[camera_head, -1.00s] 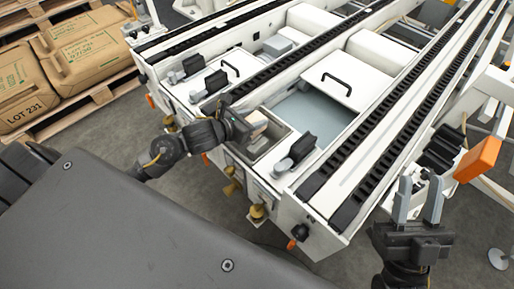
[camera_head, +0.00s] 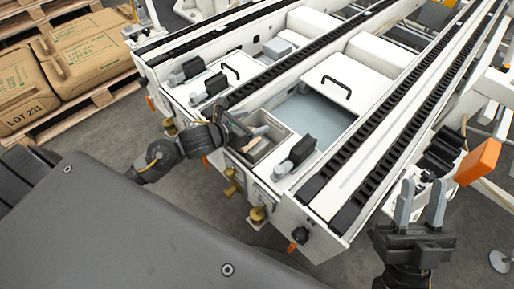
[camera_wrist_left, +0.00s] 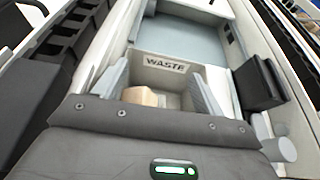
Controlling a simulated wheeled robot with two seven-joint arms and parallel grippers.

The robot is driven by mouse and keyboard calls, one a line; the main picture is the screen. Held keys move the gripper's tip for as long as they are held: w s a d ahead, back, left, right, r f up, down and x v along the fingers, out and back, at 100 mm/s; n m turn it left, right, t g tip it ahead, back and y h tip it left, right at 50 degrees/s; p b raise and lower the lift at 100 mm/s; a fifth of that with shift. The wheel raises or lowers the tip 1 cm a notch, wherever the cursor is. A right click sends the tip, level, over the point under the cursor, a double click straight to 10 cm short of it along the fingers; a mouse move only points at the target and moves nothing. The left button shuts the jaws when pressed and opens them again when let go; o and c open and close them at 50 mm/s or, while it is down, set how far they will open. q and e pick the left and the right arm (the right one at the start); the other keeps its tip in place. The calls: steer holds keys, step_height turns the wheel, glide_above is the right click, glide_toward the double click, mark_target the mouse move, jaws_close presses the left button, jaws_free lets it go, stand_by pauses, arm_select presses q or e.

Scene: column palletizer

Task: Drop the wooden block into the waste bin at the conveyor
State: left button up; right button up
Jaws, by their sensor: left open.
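The waste bin (camera_head: 281,131) is a grey open box set in the near end of the conveyor. In the left wrist view its inner wall (camera_wrist_left: 182,76) carries the label WASTE. My left gripper (camera_head: 250,133) is over the bin, with its fingers (camera_wrist_left: 162,92) spread apart. The pale wooden block (camera_wrist_left: 140,97) shows between the fingers, nearer the left one, within the bin's outline; its lower part is hidden by the gripper body. A gap separates it from the right finger. My right gripper (camera_head: 420,204) is open and empty, at the right of the head view.
Black conveyor rails (camera_head: 402,110) run along both sides of the bin area. A white lid with a black handle (camera_head: 337,87) lies beyond the bin. A black clamp-like part (camera_head: 296,151) stands beside the bin on the right. Brown sacks (camera_head: 85,48) lie on a pallet at the far left.

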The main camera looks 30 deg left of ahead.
arm_select(q)
steer(key=v, duration=1)
steer(key=shift+p, duration=0.4)
arm_select(e)
steer(key=shift+w+a+f+g, duration=0.35)
steer(key=shift+a+f+g, duration=0.25)
steer(key=shift+g, duration=0.3)
arm_select(q)
steer(key=shift+f, duration=0.1)
